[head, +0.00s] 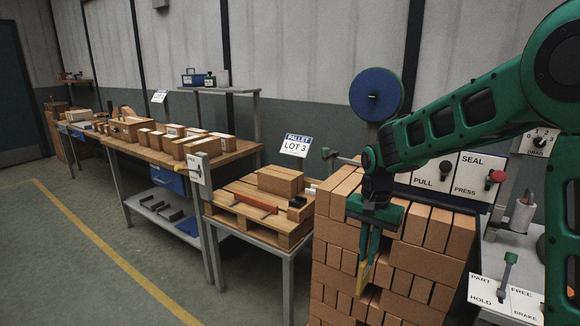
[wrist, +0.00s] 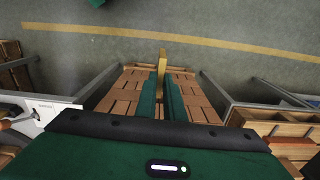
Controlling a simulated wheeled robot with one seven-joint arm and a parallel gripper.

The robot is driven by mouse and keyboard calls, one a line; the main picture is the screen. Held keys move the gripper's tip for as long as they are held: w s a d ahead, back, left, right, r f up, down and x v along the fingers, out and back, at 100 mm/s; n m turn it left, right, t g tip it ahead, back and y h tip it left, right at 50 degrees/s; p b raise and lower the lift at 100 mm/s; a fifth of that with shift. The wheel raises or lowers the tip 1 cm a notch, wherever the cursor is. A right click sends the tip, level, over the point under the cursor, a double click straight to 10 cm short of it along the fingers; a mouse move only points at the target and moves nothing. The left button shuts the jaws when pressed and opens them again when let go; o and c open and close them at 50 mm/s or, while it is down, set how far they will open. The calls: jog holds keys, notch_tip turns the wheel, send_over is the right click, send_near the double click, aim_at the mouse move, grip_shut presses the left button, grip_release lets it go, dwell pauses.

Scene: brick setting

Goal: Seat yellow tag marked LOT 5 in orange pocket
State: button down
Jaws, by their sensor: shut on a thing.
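My gripper (head: 367,258) is shut on the yellow tag (head: 362,280), whose lower end hangs below the fingertips in front of the brick stack. In the wrist view the tag (wrist: 162,60) sticks out between the two green fingers (wrist: 160,98). It is seen nearly edge-on, so no marking can be read. A long orange piece (head: 255,202) lies on the wooden pallet left of the stack. It may be the orange pocket, but its opening cannot be made out. My gripper is to its right and apart from it.
The brick stack (head: 395,240) stands close behind and under my gripper. A box (head: 281,181) sits on the pallet (head: 235,214), with a PALLET LOT 3 sign (head: 296,145) behind. A bench (head: 225,158) with several boxes is farther left. Control panels (head: 455,175) are at right.

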jog(key=d+f+n, duration=0.3)
jog(key=d+f, duration=0.2)
jog(key=f, duration=0.5)
jog(key=w+d+f+n, duration=0.1)
jog(key=d+f+n, duration=0.3)
jog(key=f, duration=0.6)
jog(key=shift+w+d, duration=0.15)
jog(key=shift+d, duration=0.2)
jog(key=shift+d, duration=0.5)
